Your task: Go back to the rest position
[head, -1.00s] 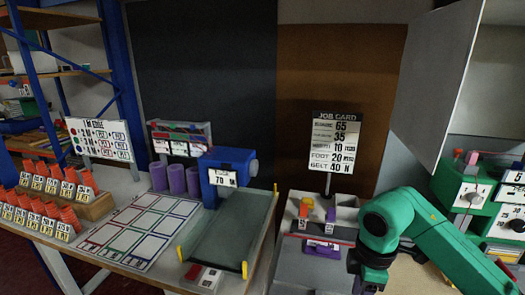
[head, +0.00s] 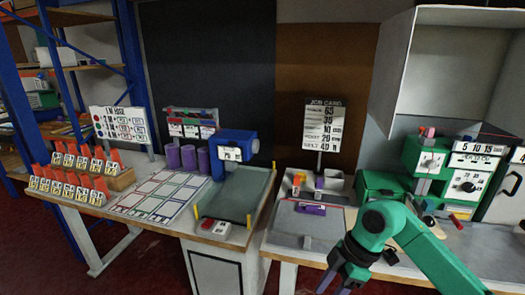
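My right arm, green, comes in from the lower right, and its dark gripper (head: 338,281) points down at the bottom edge in front of the workbench. Its fingertips run near the picture edge, so its opening is unclear. I see nothing held in it. My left gripper is not in view. The job card (head: 322,126) stands upright behind a grey tray (head: 337,194) holding small orange and purple pieces.
The left table carries orange-tagged racks (head: 68,188), a printed mat (head: 158,195), purple cylinders (head: 188,158) and a blue machine (head: 235,146) with a grey bed (head: 237,192). A green machine (head: 433,162) stands at right. Red floor (head: 150,265) lies open in front.

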